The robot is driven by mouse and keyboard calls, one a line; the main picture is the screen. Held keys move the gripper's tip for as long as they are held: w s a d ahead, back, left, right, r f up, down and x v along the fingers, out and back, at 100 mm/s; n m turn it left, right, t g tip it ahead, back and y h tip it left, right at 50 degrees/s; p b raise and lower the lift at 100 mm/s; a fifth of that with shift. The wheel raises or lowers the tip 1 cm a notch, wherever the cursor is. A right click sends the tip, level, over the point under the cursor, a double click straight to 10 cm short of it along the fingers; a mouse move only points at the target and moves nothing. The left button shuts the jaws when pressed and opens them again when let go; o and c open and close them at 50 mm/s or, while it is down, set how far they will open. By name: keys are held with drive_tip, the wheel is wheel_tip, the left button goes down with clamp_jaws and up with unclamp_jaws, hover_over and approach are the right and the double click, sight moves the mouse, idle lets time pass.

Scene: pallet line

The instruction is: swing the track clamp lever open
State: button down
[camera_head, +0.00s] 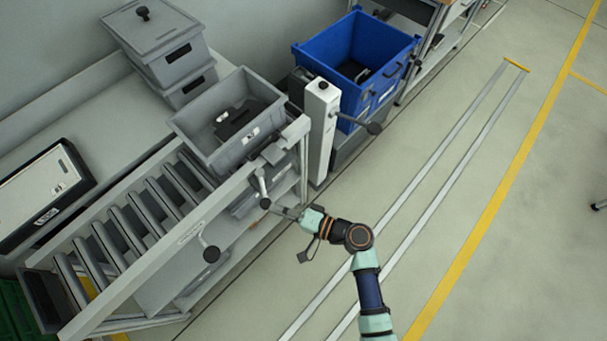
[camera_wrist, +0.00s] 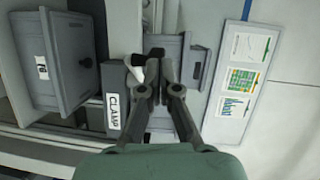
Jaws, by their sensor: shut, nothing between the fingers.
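The clamp lever (camera_head: 261,183) is a short pale handle on the front rail near the grey tote, with a dark knob (camera_head: 265,203) at its lower end. My gripper (camera_head: 274,209) is shut and empty, with its tips close beside the knob; whether they touch is unclear. In the wrist view my fingers (camera_wrist: 156,68) are together, and a pale piece (camera_wrist: 137,62), apparently part of the lever, shows just left of the tips. The clamp housing (camera_wrist: 114,80) is dark grey with a white label reading CLAMP (camera_wrist: 113,111). The fingers hide part of the lever.
A grey tote (camera_head: 190,123) sits at the end of the roller conveyor (camera_head: 135,215). Another black-knobbed lever (camera_head: 211,254) stands out from the front rail. A white post (camera_head: 318,130) with a lever (camera_head: 374,128) stands near the blue bin (camera_head: 310,58).

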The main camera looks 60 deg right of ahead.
drive_tip(key=a+p+v, duration=0.1)
drive_tip(key=a+v, duration=0.1)
drive_tip(key=v, duration=1.1)
drive_tip(key=shift+s+p, duration=0.2)
drive_tip(key=shift+p, duration=0.2)
drive_tip(key=shift+r, duration=0.1)
